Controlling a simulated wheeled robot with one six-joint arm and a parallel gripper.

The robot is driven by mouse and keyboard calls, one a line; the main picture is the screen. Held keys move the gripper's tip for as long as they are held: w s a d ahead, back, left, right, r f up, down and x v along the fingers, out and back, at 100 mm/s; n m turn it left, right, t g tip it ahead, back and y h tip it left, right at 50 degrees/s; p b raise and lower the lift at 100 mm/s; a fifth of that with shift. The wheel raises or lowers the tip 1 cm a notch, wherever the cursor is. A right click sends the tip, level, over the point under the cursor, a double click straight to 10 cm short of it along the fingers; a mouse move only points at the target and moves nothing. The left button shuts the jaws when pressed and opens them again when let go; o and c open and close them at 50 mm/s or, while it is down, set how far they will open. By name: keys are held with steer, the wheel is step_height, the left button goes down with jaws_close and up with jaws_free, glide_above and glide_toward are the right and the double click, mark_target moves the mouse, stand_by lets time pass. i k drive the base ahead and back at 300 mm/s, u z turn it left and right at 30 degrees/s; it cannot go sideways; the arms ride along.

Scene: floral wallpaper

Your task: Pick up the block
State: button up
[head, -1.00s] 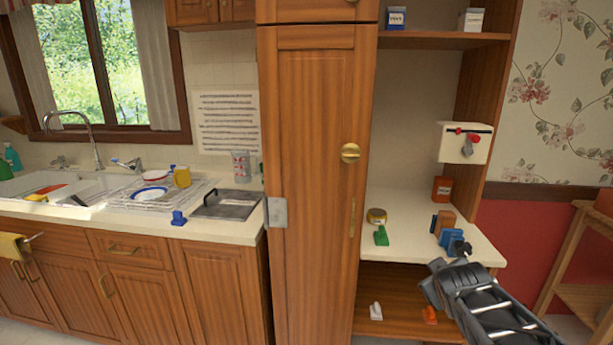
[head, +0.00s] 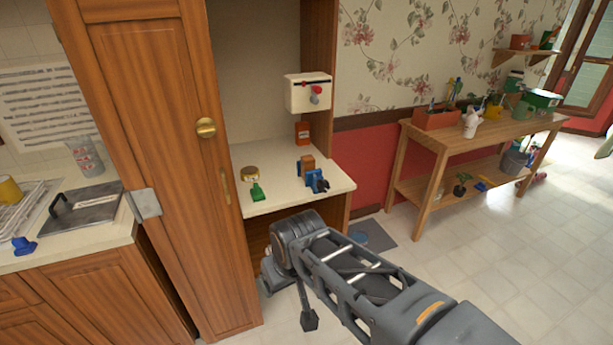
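An orange-brown block (head: 306,164) stands on the cream counter of the alcove, behind and partly covered by a blue object (head: 314,181). I cannot make out the block's full shape. My arm reaches in from the lower right. My gripper (head: 289,300) appears to hang below the arm's far end, in front of the alcove's lower part and below the counter top. It is apart from the block. The arm hides much of it, so I cannot see whether its fingers are open.
A green object (head: 257,192) and a round yellow-brown tin (head: 250,174) sit left of the block. An orange box (head: 302,132) stands behind. A tall wooden cabinet (head: 155,150) borders the alcove's left side. A wooden bench (head: 436,143) stands right; open floor (head: 490,225) lies before it.

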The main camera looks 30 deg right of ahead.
mark_target(308, 162)
steer(key=u, duration=0.05)
steer(key=k, duration=0.4)
steer(key=z, duration=1.65)
steer(key=i, duration=0.95)
steer(key=u, duration=1.05)
steer(key=i, duration=0.6)
steer(key=u, duration=0.65)
